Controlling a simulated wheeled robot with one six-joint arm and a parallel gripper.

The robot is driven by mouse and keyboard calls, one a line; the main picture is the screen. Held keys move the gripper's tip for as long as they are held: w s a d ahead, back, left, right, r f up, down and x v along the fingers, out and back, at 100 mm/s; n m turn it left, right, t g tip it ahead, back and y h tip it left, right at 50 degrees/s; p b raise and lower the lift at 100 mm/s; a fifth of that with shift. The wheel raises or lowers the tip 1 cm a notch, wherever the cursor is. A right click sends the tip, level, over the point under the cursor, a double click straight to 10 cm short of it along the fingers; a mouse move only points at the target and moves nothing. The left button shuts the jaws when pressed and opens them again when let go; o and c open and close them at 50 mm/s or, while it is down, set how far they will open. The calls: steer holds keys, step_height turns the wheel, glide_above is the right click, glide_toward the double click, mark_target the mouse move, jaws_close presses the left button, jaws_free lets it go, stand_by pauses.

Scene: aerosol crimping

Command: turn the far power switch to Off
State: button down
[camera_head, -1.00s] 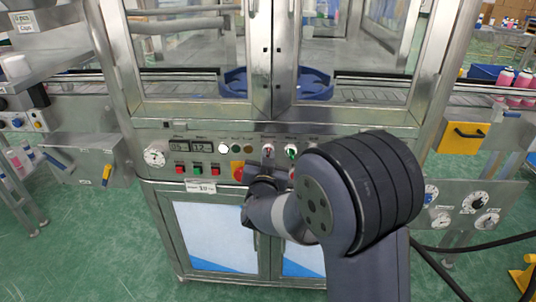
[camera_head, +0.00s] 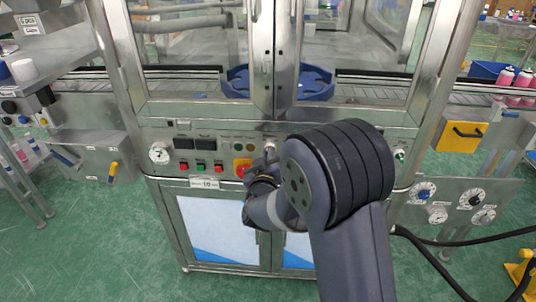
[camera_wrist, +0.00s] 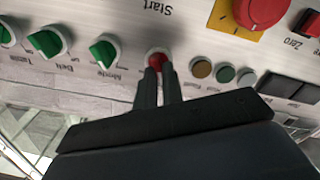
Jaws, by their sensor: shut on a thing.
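A red knob (camera_wrist: 157,57) with a pale ring sits on the machine's control panel (camera_wrist: 190,50) in the wrist view. My gripper (camera_wrist: 159,71) is shut on this knob, with one finger on each side. The fingers hide part of the knob, so its exact pointer direction is not clear. In the head view the knob (camera_head: 270,147) shows just above my gripper (camera_head: 268,163), whose fingertips are too small to make out there. The two panel displays (camera_head: 194,144) are dark.
Several green knobs (camera_wrist: 104,51) stand in a row beside the red knob. On its other side are small round lamps (camera_wrist: 202,69), a red emergency button (camera_wrist: 260,10) on a yellow plate, and square buttons (camera_wrist: 307,22). Glass doors (camera_head: 200,50) rise above the panel.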

stand_by(0.5)
steer(key=c, duration=1.5)
jaws_free()
steer(key=shift+c, duration=0.2)
steer(key=shift+s, duration=0.1)
steer(key=s, duration=1)
steer(key=shift+s+a, duration=0.2)
steer(key=shift+s, duration=0.1)
steer(key=w, duration=1.1)
steer(key=shift+d, duration=0.2)
